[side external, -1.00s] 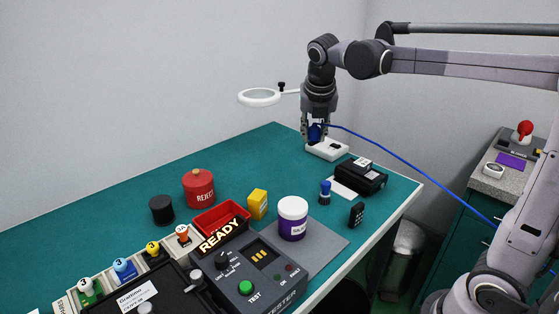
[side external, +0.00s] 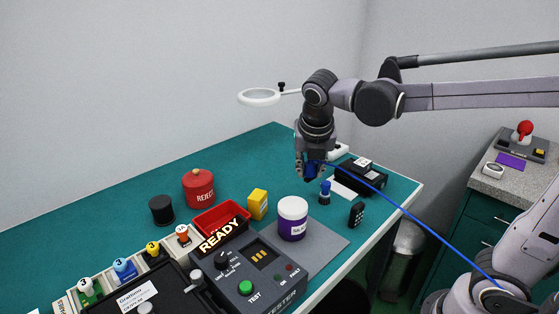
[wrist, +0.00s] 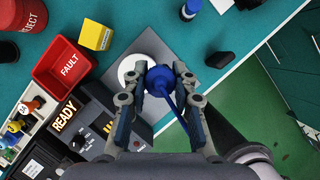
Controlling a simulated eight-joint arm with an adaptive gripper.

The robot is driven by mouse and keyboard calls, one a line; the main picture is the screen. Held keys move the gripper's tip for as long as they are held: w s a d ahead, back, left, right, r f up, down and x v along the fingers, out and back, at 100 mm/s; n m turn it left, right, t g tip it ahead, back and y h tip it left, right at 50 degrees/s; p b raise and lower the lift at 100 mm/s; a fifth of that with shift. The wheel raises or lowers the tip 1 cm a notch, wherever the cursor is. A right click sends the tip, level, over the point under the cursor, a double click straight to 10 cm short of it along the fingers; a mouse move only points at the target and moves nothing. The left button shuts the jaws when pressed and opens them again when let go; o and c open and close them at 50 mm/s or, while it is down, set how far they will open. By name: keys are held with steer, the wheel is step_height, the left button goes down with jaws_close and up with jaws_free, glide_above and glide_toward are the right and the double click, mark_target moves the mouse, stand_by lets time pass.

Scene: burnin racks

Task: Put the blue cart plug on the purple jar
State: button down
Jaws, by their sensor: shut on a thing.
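My gripper (wrist: 158,95) is shut on the blue cart plug (wrist: 160,77), which has a blue cable trailing from it. In the side external view my gripper (side external: 310,172) holds the plug (side external: 312,171) in the air above the bench, behind the purple jar (side external: 292,222) and higher than it. The jar has a white lid and stands upright on a grey mat. In the wrist view the jar's white lid (wrist: 130,70) shows partly behind the plug and the left finger; its purple body is hidden there.
A small blue-topped post (side external: 325,192), a black handset (side external: 356,214) and a black box (side external: 362,177) stand right of the jar. A yellow block (side external: 258,204), red FAULT bin (side external: 222,219) and tester (side external: 262,270) stand left and in front. The blue cable (side external: 430,228) runs down to the right.

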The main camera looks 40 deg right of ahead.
mark_target(293, 201)
steer(key=a, duration=0.1)
steer(key=w+a+f, duration=0.2)
steer(key=shift+a+f, duration=0.2)
steer(key=shift+a, duration=0.05)
steer(key=shift+f, duration=2)
steer(key=shift+f, duration=0.15)
steer(key=c, duration=1.1)
jaws_free()
